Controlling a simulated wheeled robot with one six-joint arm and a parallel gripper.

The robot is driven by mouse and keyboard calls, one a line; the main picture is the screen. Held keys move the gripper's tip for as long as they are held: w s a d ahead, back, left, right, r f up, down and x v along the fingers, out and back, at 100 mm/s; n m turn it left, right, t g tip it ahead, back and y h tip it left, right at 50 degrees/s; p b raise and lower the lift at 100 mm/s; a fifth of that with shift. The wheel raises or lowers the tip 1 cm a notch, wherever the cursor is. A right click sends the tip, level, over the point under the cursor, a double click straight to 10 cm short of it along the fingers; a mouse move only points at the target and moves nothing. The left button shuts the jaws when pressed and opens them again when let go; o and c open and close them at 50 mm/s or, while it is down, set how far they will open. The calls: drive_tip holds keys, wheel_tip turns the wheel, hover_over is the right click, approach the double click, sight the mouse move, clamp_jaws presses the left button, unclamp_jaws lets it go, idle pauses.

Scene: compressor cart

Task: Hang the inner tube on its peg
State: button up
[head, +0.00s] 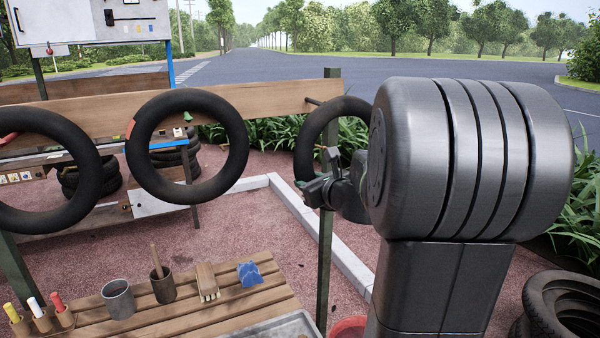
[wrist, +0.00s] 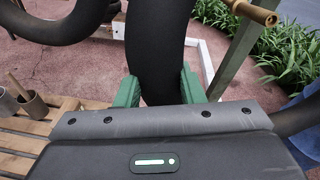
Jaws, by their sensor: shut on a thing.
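The inner tube, a black ring (head: 306,152), shows partly behind my arm at the right in the head view. My gripper (head: 325,178) is at its lower left side. In the wrist view the green fingers of my gripper (wrist: 160,92) stand on both sides of the thick black inner tube (wrist: 157,45), shut on it. A brass peg (wrist: 250,12) sticks out at the upper right of the wrist view, and its visible tip is bare. The peg also shows in the head view (head: 313,101) near the post. My arm hides the ring's right part.
Two other black tubes hang along the wooden board, one in the middle (head: 236,150) and one at the left (head: 88,170). A green post (head: 324,260) stands close to my gripper. A slatted bench (head: 190,320) with cups and brushes is below. Tyres (head: 560,305) lie at the lower right.

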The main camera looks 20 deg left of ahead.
sight(299, 160)
drive_tip(key=shift+m+t+y, duration=0.3)
drive_tip(key=shift+t+y, duration=0.1)
drive_tip(key=shift+t, duration=0.4)
drive_tip(key=r, duration=0.1)
drive_tip(key=s+a+r, duration=0.1)
drive_tip(key=r, duration=0.1)
drive_tip(key=s+r+b, duration=0.1)
drive_tip(key=r, duration=0.1)
drive_tip(key=shift+a, duration=0.25)
drive_tip(key=shift+a+r, duration=0.15)
drive_tip(key=shift+r, duration=0.2)
drive_tip(key=f+x, duration=0.2)
drive_tip(key=x, duration=1.5)
drive_tip(key=shift+f, duration=0.1)
drive_tip(key=o, duration=1.2)
drive_tip(key=shift+c, duration=0.2)
